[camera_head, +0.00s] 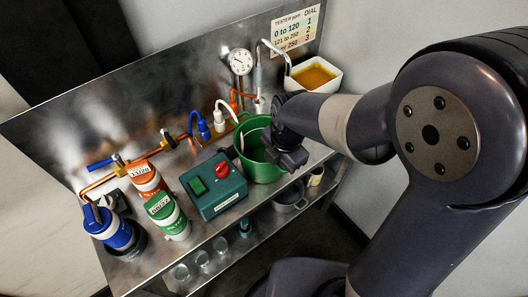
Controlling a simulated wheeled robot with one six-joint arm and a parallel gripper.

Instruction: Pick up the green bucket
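The green bucket (260,165) stands on the metal bench, right of a teal control box, with its opening facing up. A pale curved line, perhaps its handle, shows at the left of its opening. My gripper (288,157) is at the bucket's right side, overlapping its rim in the view. The gripper's fingers are dark and mostly hidden by its own body, so I cannot tell whether they are open or touch the bucket.
The teal control box (214,186) with a red knob is close left of the bucket. Orange, green and blue canisters stand further left. A white tray (329,77) of amber liquid, a gauge (241,62) and a tap are behind. A lower shelf holds a pot (290,198) and glasses.

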